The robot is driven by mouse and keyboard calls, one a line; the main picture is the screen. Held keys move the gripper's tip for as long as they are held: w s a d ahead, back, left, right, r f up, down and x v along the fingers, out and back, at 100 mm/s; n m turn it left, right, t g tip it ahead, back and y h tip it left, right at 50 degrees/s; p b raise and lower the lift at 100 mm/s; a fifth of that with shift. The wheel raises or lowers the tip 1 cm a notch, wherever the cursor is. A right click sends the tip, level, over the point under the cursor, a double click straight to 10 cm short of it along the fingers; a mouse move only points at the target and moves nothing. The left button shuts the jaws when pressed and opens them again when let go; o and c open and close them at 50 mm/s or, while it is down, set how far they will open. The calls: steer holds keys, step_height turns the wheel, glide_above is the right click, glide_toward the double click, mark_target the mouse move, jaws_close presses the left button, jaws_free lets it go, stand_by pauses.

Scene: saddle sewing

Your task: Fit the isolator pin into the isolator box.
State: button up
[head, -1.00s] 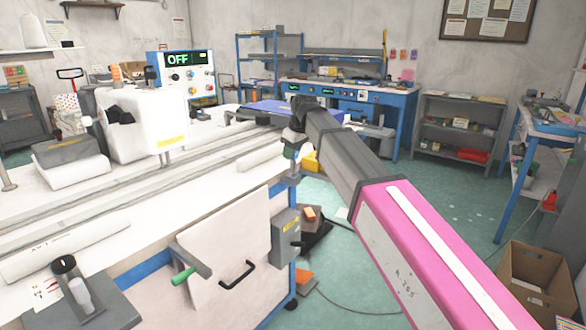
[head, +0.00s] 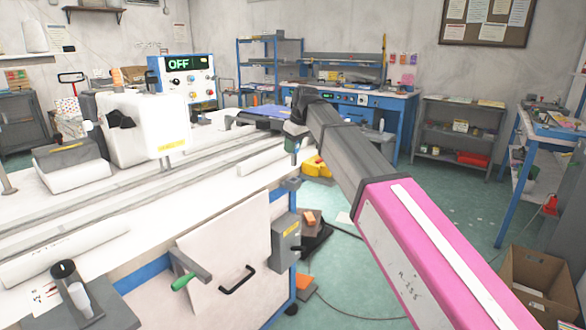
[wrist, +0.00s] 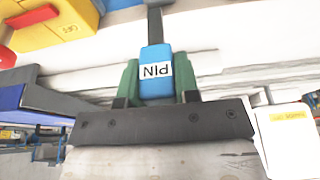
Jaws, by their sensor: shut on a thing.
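The isolator pin has a blue grip (wrist: 155,85) with a white PIN label, upside down in the wrist view, and a dark shank (wrist: 155,28) pointing away. The green fingers of my gripper (wrist: 157,80) are shut on the blue grip. In the head view, a yellow thing (head: 318,168) beside my arm may be this box.
A long white table (head: 230,158) with rails carries a white machine head (head: 140,130). A control box (head: 183,80) reads OFF. A grey box with a yellow label (head: 287,238) hangs on the table's front corner.

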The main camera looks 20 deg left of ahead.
steer(key=w+d+r, duration=0.3)
steer(key=w+d, duration=0.6)
steer(key=w, duration=0.3)
steer(key=shift+d+f, duration=0.1)
steer(key=shift+f, duration=2.4)
steer(key=shift+f, duration=2.25)
steer(key=o, duration=1.1)
steer(key=shift+r, duration=0.1)
steer(key=v, duration=1)
steer(key=shift+d+r, duration=0.15)
steer(key=shift+r, duration=0.1)
